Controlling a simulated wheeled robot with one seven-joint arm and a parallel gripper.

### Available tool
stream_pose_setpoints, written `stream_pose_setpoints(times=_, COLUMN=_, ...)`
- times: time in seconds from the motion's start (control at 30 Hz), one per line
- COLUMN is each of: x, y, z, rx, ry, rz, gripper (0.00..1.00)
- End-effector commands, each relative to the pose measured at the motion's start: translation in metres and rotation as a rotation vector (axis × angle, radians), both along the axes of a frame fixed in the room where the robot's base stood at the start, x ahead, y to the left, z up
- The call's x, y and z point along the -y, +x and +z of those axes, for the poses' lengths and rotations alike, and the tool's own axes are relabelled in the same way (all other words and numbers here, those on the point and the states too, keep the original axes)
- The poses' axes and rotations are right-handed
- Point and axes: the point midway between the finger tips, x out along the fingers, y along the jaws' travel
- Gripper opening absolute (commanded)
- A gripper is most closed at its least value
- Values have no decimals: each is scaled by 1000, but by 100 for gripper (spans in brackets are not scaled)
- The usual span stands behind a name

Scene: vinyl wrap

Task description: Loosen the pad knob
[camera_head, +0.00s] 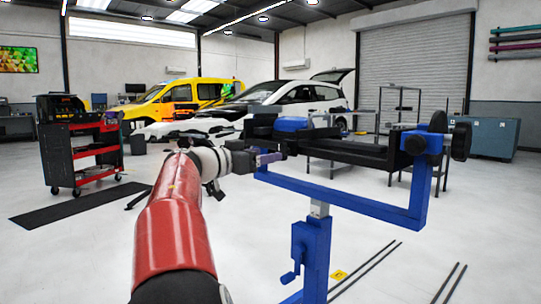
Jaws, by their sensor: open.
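A blue stand (380,207) with a U-shaped frame carries a dark horizontal bed (350,152) with a blue block (292,124) on top. A large black knob (461,141) is on the outer right side of the frame. I cannot tell which is the pad knob. My gripper (272,158) is open at the left end of the frame, pointing right. Its fingertips are close to a small dark part there, but whether they touch it is unclear. My red arm partly hides the floor.
A blue crank handle (291,276) sticks out left from the stand's column. A black and red tool cart (90,155) stands at left. A yellow van (178,97) and a white car (295,97) are behind. Dark rods (362,270) lie on the floor at right. The left floor is mostly clear.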

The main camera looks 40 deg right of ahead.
Motion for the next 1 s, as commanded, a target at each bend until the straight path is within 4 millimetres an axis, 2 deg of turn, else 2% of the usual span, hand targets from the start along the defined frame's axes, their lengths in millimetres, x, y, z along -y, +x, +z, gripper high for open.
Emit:
stream_pose_setpoints(times=0.1, x=21, y=1, z=1, rx=-1, ry=1, rz=-4, gripper=65)
stream_pose_setpoints(times=0.3, x=42, y=3, z=0, rx=-2, ry=1, rz=-1, gripper=65)
stream_pose_setpoints(times=0.63, x=47, y=4, z=-1, rx=-2, ry=3, rz=1, gripper=65)
stream_pose_setpoints(times=1.0, x=47, y=3, z=-1, rx=-2, ry=3, rz=1, gripper=21)
